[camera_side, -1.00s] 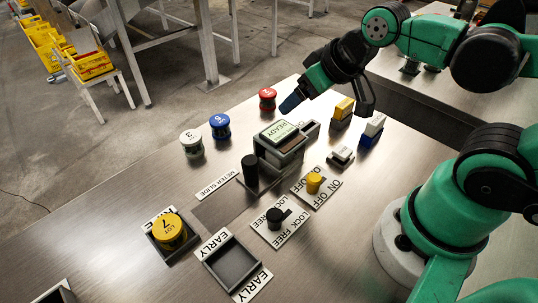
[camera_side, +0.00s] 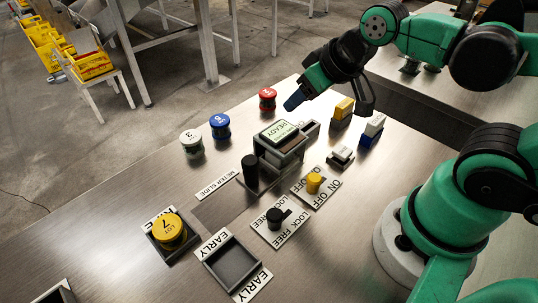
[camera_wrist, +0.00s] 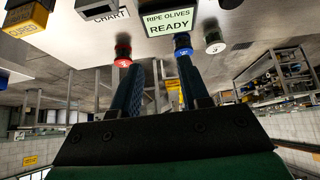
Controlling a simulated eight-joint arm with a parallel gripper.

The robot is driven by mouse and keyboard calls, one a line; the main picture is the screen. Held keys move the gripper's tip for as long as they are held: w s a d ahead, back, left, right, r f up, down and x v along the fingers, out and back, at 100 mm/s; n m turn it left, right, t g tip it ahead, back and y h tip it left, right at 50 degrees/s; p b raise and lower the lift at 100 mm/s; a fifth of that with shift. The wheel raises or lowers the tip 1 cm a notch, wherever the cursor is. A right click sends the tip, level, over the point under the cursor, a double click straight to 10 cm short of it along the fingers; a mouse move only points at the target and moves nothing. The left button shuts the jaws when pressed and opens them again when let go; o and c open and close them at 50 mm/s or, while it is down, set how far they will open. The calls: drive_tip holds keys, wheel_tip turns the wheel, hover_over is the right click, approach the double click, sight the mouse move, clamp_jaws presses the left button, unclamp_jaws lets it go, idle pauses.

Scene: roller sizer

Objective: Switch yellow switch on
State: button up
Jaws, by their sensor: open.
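The yellow switch (camera_side: 314,182) is a short round knob standing on a white plate (camera_side: 301,195) lettered ON and OFF, on the metal table in the side view. I cannot tell clearly which marked end the knob is at. My gripper (camera_side: 328,103) is open and empty, held above the table behind and well apart from the switch. In the wrist view its two blue fingers (camera_wrist: 156,58) are spread with nothing between them. The yellow switch does not show in the wrist view.
A black knob (camera_side: 274,216) stands on a LOCK/FREE plate nearer the camera. A dark box with a READY screen (camera_side: 281,134) and a black upright handle (camera_side: 250,169) stand left of the switch. Red (camera_side: 267,97), blue (camera_side: 220,125) and white-topped (camera_side: 191,142) jars are farther left.

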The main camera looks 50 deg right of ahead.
drive_tip(key=shift+w+a, duration=0.1)
drive_tip(key=shift+a, duration=0.2)
drive_tip(key=c, duration=0.3)
drive_tip(key=a+n+g, duration=0.2)
drive_tip(key=a+f+n+g, duration=0.1)
drive_tip(key=a+n+g, duration=0.2)
drive_tip(key=a+n+g+h, duration=0.1)
drive_tip(key=a+n+g, duration=0.1)
drive_tip(key=shift+w+a+f+n+g, duration=0.2)
drive_tip(key=shift+w+a+n+g, duration=0.1)
drive_tip(key=shift+a+g, duration=0.1)
clamp_jaws()
drive_tip(key=shift+s+a+f+n+g+h, duration=0.1)
drive_tip(key=shift+a+f+n+g+h, duration=0.05)
drive_tip(key=shift+a+n+g+h, duration=0.15)
drive_tip(key=shift+s+a+f+n+g+h, duration=0.1)
drive_tip(key=shift+a+n+g+h, duration=0.1)
drive_tip(key=shift+a+n+g, duration=0.15)
